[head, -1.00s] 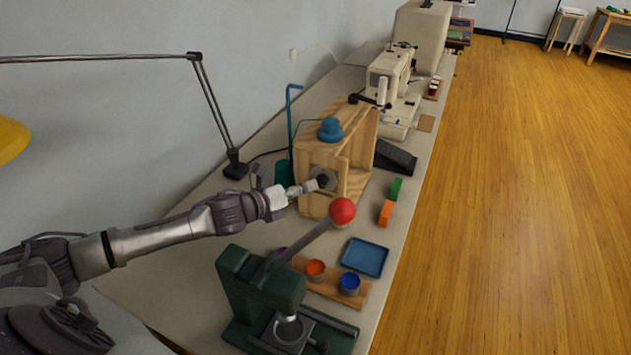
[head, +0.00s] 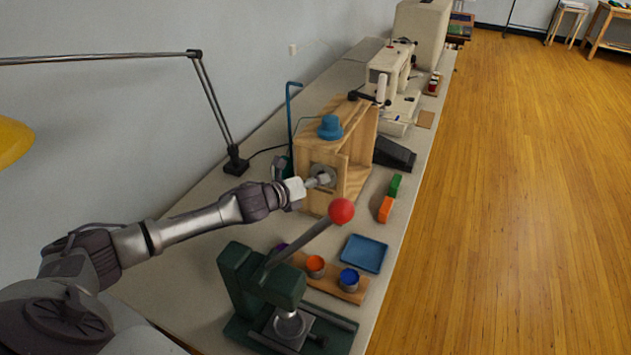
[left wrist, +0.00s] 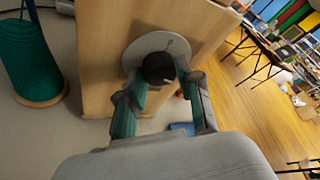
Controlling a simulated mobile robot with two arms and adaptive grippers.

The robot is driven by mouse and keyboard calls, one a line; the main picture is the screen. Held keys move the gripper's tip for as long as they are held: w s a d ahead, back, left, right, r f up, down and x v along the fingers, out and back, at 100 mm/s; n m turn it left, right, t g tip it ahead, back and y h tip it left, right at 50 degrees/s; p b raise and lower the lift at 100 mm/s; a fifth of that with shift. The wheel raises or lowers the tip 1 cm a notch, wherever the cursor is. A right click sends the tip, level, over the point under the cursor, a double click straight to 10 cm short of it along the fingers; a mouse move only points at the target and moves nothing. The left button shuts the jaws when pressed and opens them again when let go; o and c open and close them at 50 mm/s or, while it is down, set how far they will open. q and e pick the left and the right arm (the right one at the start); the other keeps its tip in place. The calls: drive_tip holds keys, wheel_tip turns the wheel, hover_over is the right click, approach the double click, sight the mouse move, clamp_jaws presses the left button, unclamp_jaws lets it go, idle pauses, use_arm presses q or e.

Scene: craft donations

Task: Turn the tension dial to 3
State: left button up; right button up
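The tension dial is a black knob (left wrist: 158,68) on a round grey plate (left wrist: 150,45), set in the face of a wooden box (head: 320,200). A short pale mark shows on the knob toward its lower right. I cannot read any numbers on the plate. My left gripper (left wrist: 162,82) is at the dial, with its fingers apart, one on each side of the knob. I cannot tell whether they touch it. In the head view, the left gripper (head: 322,181) covers part of the plate. My right gripper is not in view.
A green press (head: 262,285) with a red-ball lever (head: 341,211) stands in front of the box. Paint cups on a board and a blue tray (head: 364,254) lie nearby. A green thread cone (left wrist: 30,60) stands left of the dial. A lamp (head: 235,163) stands behind.

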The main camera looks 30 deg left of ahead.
use_arm(q)
drive_tip(key=shift+c, duration=1.4)
drive_tip(key=shift+d+m+y+p, duration=0.2)
drive_tip(key=shift+m+y+p, duration=1.8)
drive_tip(key=shift+p, duration=1.15)
drive_tip(key=shift+d+m+y+p, duration=0.25)
drive_tip(key=shift+m+y+p, duration=1.2)
drive_tip(key=shift+m+p, duration=1.4)
drive_tip(key=shift+d+m+y+p, duration=0.2)
drive_tip(key=shift+m+y+p, duration=1.65)
drive_tip(key=shift+p, duration=1.6)
drive_tip(key=o, duration=1.2)
drive_tip(key=shift+w, duration=0.1)
drive_tip(key=shift+c, duration=0.2)
